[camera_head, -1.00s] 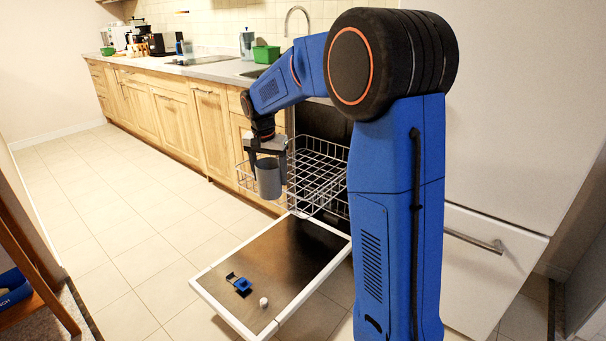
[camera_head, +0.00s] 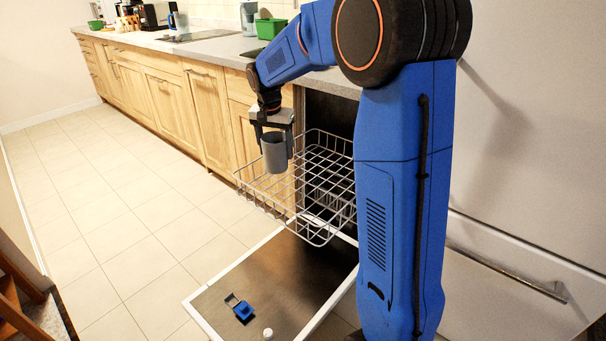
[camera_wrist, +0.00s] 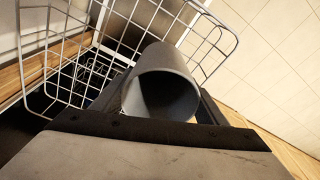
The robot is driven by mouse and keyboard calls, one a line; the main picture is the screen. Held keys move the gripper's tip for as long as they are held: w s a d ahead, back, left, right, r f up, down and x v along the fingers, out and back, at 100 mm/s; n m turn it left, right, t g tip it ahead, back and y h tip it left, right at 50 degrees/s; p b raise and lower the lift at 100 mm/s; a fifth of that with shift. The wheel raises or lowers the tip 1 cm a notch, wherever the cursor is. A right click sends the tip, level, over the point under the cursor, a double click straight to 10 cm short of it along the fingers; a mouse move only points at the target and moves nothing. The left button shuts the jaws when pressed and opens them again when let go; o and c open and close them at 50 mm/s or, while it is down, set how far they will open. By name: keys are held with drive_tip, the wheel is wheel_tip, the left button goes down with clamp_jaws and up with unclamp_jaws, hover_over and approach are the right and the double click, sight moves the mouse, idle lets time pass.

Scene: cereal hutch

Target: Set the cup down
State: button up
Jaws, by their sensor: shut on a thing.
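A grey cup (camera_head: 275,152) is held in my gripper (camera_head: 273,136), upright or nearly so. My gripper is shut on it, with a finger on each side of the cup. In the head view the cup is in front of the upper wire rack (camera_head: 247,187) of the open dishwasher, at about the height of its upper rim. I cannot tell whether it touches the rack. The wrist view shows the open mouth of the cup (camera_wrist: 162,88), dark and empty inside, with rack wires (camera_wrist: 60,50) beyond it.
The dishwasher door (camera_head: 283,269) hangs open below the rack, with a blue detergent compartment (camera_head: 241,309) and a small white cap (camera_head: 268,333). A counter (camera_head: 205,48) with a green container (camera_head: 271,28) runs behind. The floor on the left is clear.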

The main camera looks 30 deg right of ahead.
drive_tip(key=shift+f, duration=4.65)
drive_tip(key=shift+f, duration=0.15)
drive_tip(key=o, duration=1.1)
drive_tip(key=shift+c, duration=0.2)
